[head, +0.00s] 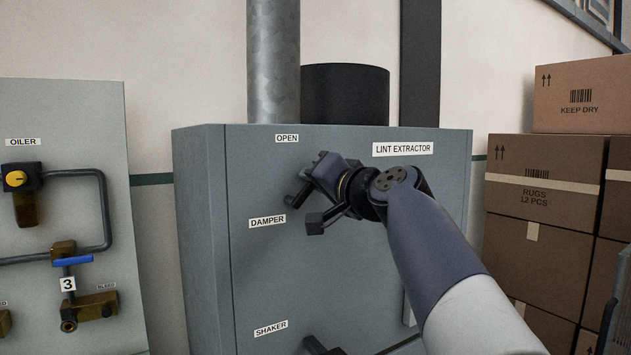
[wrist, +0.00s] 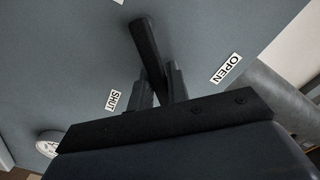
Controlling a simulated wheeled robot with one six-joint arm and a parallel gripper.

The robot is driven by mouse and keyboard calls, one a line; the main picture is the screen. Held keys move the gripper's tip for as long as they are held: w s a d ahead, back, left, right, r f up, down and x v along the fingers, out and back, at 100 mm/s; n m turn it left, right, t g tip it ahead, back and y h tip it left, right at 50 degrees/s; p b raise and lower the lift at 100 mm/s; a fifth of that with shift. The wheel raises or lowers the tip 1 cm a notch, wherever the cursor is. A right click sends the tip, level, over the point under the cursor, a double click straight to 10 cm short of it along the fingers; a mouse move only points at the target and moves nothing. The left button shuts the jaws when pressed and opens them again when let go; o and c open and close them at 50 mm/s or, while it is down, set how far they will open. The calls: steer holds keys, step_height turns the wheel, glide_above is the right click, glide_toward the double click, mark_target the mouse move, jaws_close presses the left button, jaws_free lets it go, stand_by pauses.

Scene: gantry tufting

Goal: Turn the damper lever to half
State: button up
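The damper lever is a dark bar (wrist: 150,50) on the grey lint extractor cabinet (head: 262,285). In the wrist view its free end lies between the two fingers of my gripper (wrist: 160,88), which are close on both sides of it. The lever points between the OPEN label (wrist: 227,68) and the SHUT label (wrist: 113,100), roughly midway. In the head view my gripper (head: 312,178) is at the panel above the DAMPER label (head: 267,221) and hides most of the lever; a dark end (head: 296,197) shows. The SHUT label is hidden there.
A SHAKER label (head: 271,328) with a dark handle (head: 318,346) is lower on the cabinet. An oiler panel (head: 95,130) with pipes and valves stands at the left. Stacked cartons (head: 545,180) stand at the right. A round white dial (wrist: 47,145) shows in the wrist view.

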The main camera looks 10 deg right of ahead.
steer(key=o, duration=0.4)
steer(key=shift+s, duration=0.1)
steer(key=b+v, duration=0.2)
steer(key=v, duration=0.8)
steer(key=shift+s+d+b, duration=0.15)
steer(key=shift+s+b, duration=0.15)
steer(key=shift+b, duration=0.05)
steer(key=shift+w+r, duration=0.1)
steer(key=p+x, duration=0.2)
steer(key=x, duration=0.8)
steer(key=shift+w+p, duration=0.35)
